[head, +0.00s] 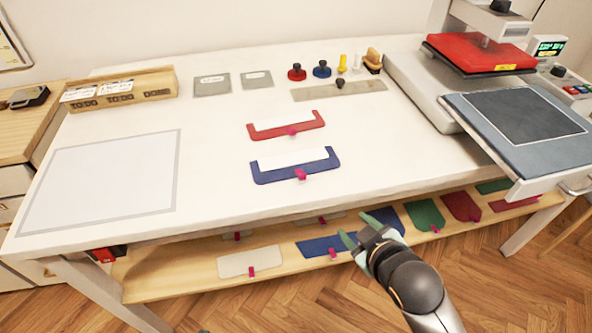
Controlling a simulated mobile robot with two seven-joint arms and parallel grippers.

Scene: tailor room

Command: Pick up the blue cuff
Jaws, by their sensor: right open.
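A flat blue piece with a pink tab, which looks like the blue cuff (318,247), lies on the wooden shelf below the table top. My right gripper (359,229) is open and empty, in front of the shelf. Its fingertips show over the right end of this blue piece and beside a second blue piece (388,216). I cannot tell how high the fingers are above the shelf. Only a small tip at the bottom edge may belong to my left gripper (203,331).
The shelf (180,277) also holds a white piece (250,261), a green piece (424,214) and a red piece (461,206). The table edge overhangs it. Red (286,127) and blue (297,174) U-shaped pieces lie on the table. A press (480,55) stands right.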

